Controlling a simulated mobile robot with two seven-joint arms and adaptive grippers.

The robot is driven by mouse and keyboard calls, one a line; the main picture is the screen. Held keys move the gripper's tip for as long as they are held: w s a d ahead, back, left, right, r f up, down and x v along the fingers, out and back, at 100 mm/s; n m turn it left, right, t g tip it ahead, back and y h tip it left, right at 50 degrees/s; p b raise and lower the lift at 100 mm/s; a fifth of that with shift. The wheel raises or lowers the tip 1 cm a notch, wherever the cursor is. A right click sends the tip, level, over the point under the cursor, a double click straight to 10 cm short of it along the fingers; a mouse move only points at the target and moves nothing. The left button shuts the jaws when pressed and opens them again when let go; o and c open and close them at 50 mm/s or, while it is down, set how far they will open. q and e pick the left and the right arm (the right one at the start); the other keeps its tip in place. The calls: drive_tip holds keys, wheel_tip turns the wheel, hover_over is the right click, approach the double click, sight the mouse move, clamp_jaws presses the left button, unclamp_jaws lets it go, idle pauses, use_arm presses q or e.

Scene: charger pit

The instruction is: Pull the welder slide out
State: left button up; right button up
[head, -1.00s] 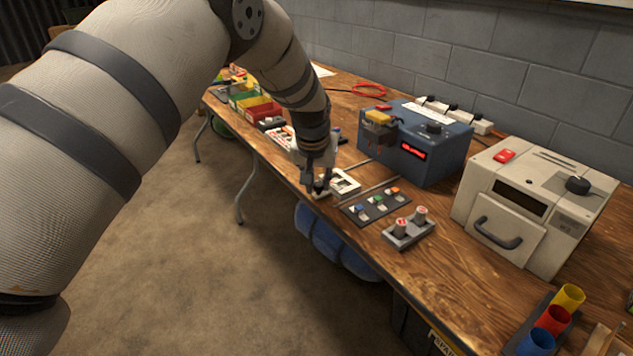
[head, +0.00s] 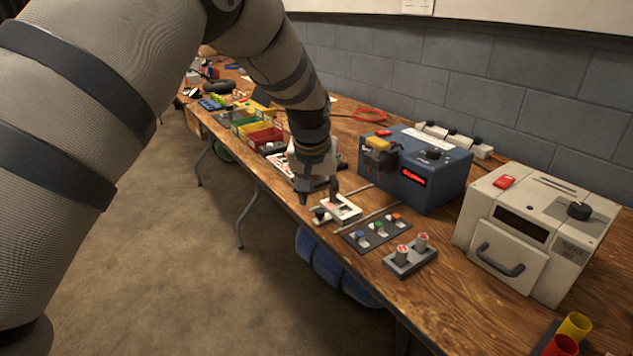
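The welder (head: 418,172) is a blue box with a red-lit display and a yellow-and-black part on its upper left. The welder slide (head: 345,211) is a white frame lying on the table in front of it, near the table's front edge, between thin metal rails (head: 366,217). A small black knob (head: 320,214) stands at the slide's front end. My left gripper (head: 318,191) is just above the slide and knob, fingers apart, with nothing seen between them. Its wrist and fingers hide the area behind the slide's left side. My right gripper is not in view.
A dark panel with coloured switches (head: 378,231) and a grey block with two knobs (head: 409,255) lie right of the slide. A beige box with a handle (head: 530,234) stands farther right. Coloured bins (head: 258,133) stand at the left. A grey block wall backs the table.

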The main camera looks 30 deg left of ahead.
use_arm(q)
drive_tip(key=v, duration=0.6)
drive_tip(key=s+d+f+m+g+h+p, duration=0.1)
drive_tip(key=s+d+f+g, duration=0.1)
drive_tip(key=s+f, duration=0.85)
drive_tip(key=s+d+f+m+g+p, duration=0.1)
drive_tip(key=s+d+f, duration=0.2)
drive_tip(key=s+f, duration=0.7)
drive_tip(key=s+d+f+g, duration=0.1)
drive_tip(key=s+f, duration=0.1)
drive_tip(key=s, duration=0.7)
drive_tip(key=s+d+f+m+g, duration=0.1)
drive_tip(key=s+d+f, duration=0.1)
drive_tip(key=s, duration=0.7)
drive_tip(key=s+d+f+m+g+p, duration=0.1)
drive_tip(key=s+f, duration=0.3)
drive_tip(key=s, duration=0.5)
drive_tip(key=shift+s+d+g+h, duration=0.25)
drive_tip(key=shift+d+g+h, duration=0.05)
drive_tip(key=shift+d+h, duration=0.1)
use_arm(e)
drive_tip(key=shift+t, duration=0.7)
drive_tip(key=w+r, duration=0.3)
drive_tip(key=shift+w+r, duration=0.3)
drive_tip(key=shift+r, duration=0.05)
